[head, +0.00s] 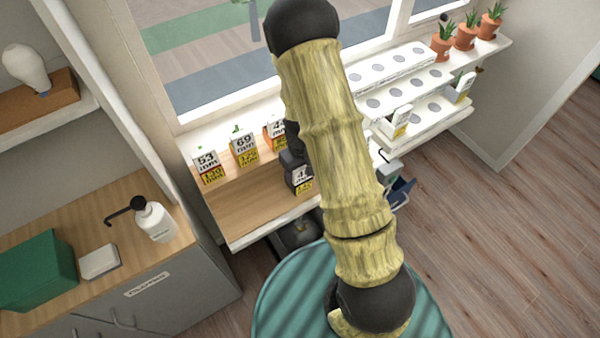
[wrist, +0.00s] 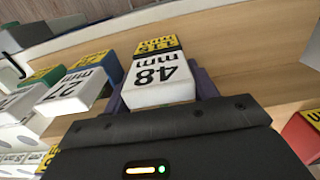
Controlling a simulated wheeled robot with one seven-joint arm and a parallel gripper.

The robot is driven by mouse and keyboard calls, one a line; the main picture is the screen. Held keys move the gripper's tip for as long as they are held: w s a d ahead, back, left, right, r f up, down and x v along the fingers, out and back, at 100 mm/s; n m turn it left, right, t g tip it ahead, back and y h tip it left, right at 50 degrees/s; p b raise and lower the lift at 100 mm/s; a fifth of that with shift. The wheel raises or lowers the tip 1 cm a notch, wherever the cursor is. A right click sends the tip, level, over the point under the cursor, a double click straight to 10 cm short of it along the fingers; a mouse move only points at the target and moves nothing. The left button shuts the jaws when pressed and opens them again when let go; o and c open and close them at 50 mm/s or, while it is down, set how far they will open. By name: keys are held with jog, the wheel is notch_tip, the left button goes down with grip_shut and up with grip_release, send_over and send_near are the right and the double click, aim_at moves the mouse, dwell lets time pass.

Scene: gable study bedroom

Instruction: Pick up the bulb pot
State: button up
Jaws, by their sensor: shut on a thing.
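My gripper (wrist: 160,88) is shut on a squarish bulb pot (wrist: 158,84) with a white label reading 48 mm and a yellow band; one dark finger shows on each side of it. In the head view the held pot (head: 302,181) is partly behind my arm, over the front part of the wooden shelf top. I cannot tell whether it touches the wood. Similar labelled pots stand behind it: one reading 53 (head: 208,165), one reading 69 (head: 244,149) and another (head: 276,131) partly hidden by my arm.
White stepped trays with round spots (head: 412,92) fill the shelf's right part, with labelled pots (head: 397,122) (head: 461,87) on them. Three terracotta plant pots (head: 467,38) stand at the far right. A soap bottle (head: 155,222) and green box (head: 38,272) are left. The wood (head: 245,205) left of the held pot is bare.

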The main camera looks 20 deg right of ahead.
notch_tip(320, 180, up, 9)
jog(key=shift+r+b, duration=0.15)
jog(key=shift+b, duration=0.6)
